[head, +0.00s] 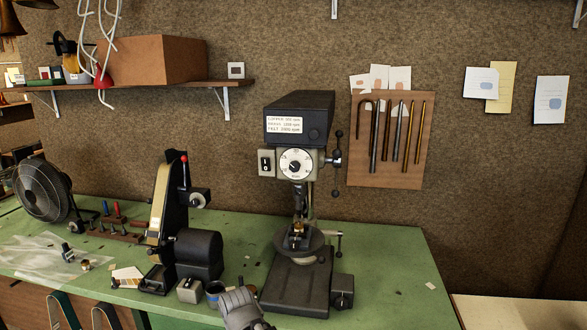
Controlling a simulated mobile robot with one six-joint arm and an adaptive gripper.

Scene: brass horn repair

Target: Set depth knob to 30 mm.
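A drill press (300,118) with a dark head stands on the green bench, right of centre. On its front is a round white dial with a dark centre knob (295,165), which looks like the depth knob. The knob's scale marks and pointer are too small to read, so I cannot tell its setting. A small switch box (266,163) sits left of the dial, and a handle with dark ball ends (337,161) sits right of it.
A belt grinder (165,215) and a fan (43,188) stand to the left. A tool board (425,150) hangs behind. The green bench (395,265) is mostly clear at right.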

